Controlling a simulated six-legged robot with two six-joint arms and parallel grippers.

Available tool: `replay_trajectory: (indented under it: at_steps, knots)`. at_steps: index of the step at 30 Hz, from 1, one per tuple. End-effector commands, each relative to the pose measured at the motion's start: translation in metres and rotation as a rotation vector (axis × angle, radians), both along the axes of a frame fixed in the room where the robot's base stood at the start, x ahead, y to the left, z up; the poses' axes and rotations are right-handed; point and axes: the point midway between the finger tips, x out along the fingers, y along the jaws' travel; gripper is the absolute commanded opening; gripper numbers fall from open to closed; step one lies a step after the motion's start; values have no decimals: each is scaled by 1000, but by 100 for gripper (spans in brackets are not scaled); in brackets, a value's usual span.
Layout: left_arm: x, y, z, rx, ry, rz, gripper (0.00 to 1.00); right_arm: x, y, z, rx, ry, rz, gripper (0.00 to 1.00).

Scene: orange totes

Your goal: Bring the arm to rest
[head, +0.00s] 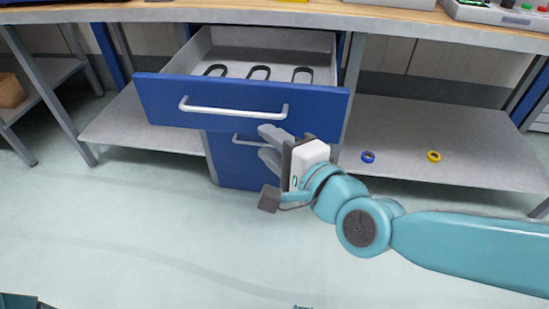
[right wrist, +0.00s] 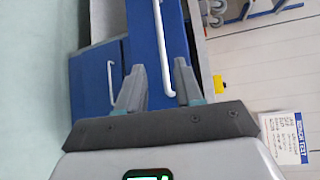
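My right arm reaches in from the right in the head view. Its gripper (head: 266,142) is in front of the open blue drawer (head: 170,108), just below the right end of the drawer's white handle (head: 230,112). In the right wrist view the two grey fingers (right wrist: 158,76) stand apart with nothing held between them. The handle (right wrist: 164,60) shows beyond and between the fingertips; no contact is visible. My left gripper is not in view.
Three dark loops (head: 259,72) lie in the drawer. A second, shut blue drawer (head: 240,165) is below. A blue ring (head: 368,156) and a yellow ring (head: 434,156) lie on the low shelf (head: 480,150) at right. The floor (head: 130,220) in front is clear.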

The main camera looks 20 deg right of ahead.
Motion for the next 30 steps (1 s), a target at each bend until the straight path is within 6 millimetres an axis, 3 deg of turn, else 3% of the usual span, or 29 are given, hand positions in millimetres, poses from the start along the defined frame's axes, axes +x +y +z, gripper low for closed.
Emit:
replay_trajectory:
  at_steps: [19, 21, 23, 26, 30]
  knots:
    - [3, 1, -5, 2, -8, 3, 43, -7, -2, 1, 2, 1, 2, 35]
    - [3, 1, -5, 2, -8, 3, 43, -4, -7, -6, -2, 20, -15, 35]
    - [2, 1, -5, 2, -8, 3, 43, 3, -9, -26, -14, 74, -25, 35]
    - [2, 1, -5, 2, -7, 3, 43, 19, -13, -84, -46, 227, -42, 35]
    - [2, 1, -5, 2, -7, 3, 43, 26, -16, -193, -114, 493, -27, 35]
